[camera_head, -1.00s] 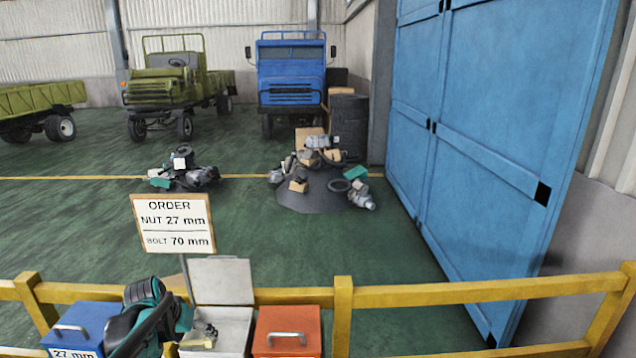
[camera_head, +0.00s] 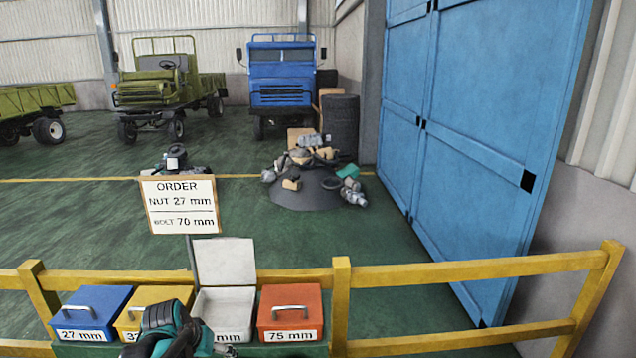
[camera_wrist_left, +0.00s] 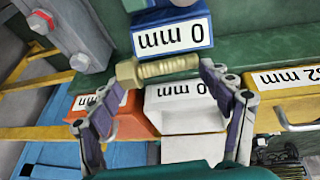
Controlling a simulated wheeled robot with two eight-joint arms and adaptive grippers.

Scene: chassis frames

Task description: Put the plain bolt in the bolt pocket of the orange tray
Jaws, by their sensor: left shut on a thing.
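My left gripper (camera_wrist_left: 158,88) is shut on a brass-coloured bolt (camera_wrist_left: 156,69), held crosswise between its fingers with the hex head at the left. In the head view this gripper (camera_head: 205,348) is at the bottom edge, in front of the bins, and the bolt is mostly hidden. The open white bin (camera_head: 228,302) stands just beyond it; its label is partly covered and ends in "mm". The order sign (camera_head: 180,205) reads nut 27 mm, bolt 70 mm. The orange tray and its bolt pocket cannot be made out. My right gripper is not in view.
Closed bins stand in the row: blue 27 mm (camera_head: 88,312), yellow (camera_head: 140,302), orange 75 mm (camera_head: 290,312). A yellow railing (camera_head: 450,265) runs behind. The wrist view shows a blue labelled box (camera_wrist_left: 172,36) close past the bolt and a large grey bolt (camera_wrist_left: 42,22) at upper left.

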